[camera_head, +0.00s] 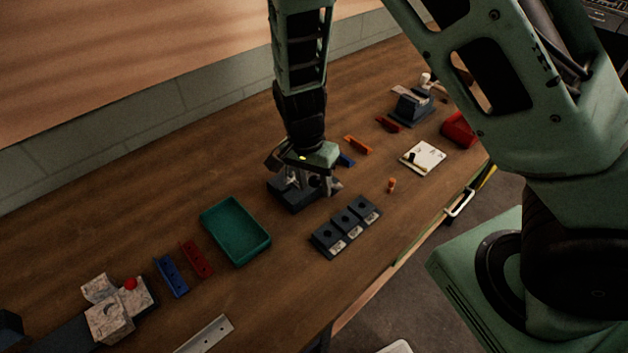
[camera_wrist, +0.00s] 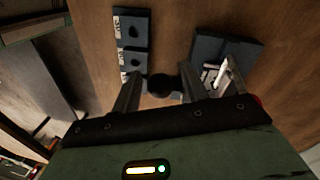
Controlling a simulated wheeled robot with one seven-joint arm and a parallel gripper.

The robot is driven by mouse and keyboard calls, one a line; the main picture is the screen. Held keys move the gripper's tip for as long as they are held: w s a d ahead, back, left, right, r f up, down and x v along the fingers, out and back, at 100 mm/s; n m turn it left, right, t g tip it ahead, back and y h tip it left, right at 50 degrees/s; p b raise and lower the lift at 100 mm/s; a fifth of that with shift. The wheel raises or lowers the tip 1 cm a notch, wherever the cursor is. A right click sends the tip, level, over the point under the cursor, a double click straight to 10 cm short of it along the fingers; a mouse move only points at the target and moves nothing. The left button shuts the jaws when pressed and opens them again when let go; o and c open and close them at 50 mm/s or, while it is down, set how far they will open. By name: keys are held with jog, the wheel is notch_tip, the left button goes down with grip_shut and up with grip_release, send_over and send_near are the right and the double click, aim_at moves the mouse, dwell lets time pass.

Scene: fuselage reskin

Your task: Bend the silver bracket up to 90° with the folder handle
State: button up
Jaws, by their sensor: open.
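The folder is a dark block (camera_head: 290,199) on the bench below my gripper; its base (camera_wrist: 238,47) also shows at upper right in the wrist view. A pale metal piece (camera_wrist: 210,73), likely the silver bracket, is by the folder base, partly hidden by my right finger; its bend angle cannot be read. A round black knob (camera_wrist: 159,86), likely the end of the folder handle, shows between my two fingers. My gripper (camera_head: 318,185) is open and points down beside the folder, with its fingers (camera_wrist: 158,92) on either side of the knob. I cannot tell whether they touch it.
Several dark labelled blocks (camera_head: 346,227) stand in a row in front of the folder. A green tray (camera_head: 236,230), red bar (camera_head: 197,259) and blue bar (camera_head: 171,276) lie left. An orange peg (camera_head: 391,186) and white pad (camera_head: 422,157) lie right. Bare wood separates them.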

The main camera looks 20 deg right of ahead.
grip_shut()
jog(key=shift+d+r, duration=0.1)
jog(key=shift+d, duration=0.05)
jog(key=shift+w+d+r+g+y+b, duration=0.3)
jog(key=shift+d+r+y+b, duration=0.1)
jog(key=shift+d+y+b, duration=0.25)
jog(key=w+d+g+y+b, duration=0.2)
jog(key=d+y, duration=0.4)
jog(key=d, duration=0.2)
jog(key=w+d+f+n+g+y+b, duration=0.1)
jog(key=w+d+g+y+b, duration=0.1)
jog(key=d+y, duration=0.4)
jog(key=shift+w+d+f+g+y+b, duration=0.15)
jog(key=shift+w+d+g+y+b, duration=0.35)
jog(key=shift+d, duration=0.8)
jog(key=shift+w, duration=0.15)
grip_release()
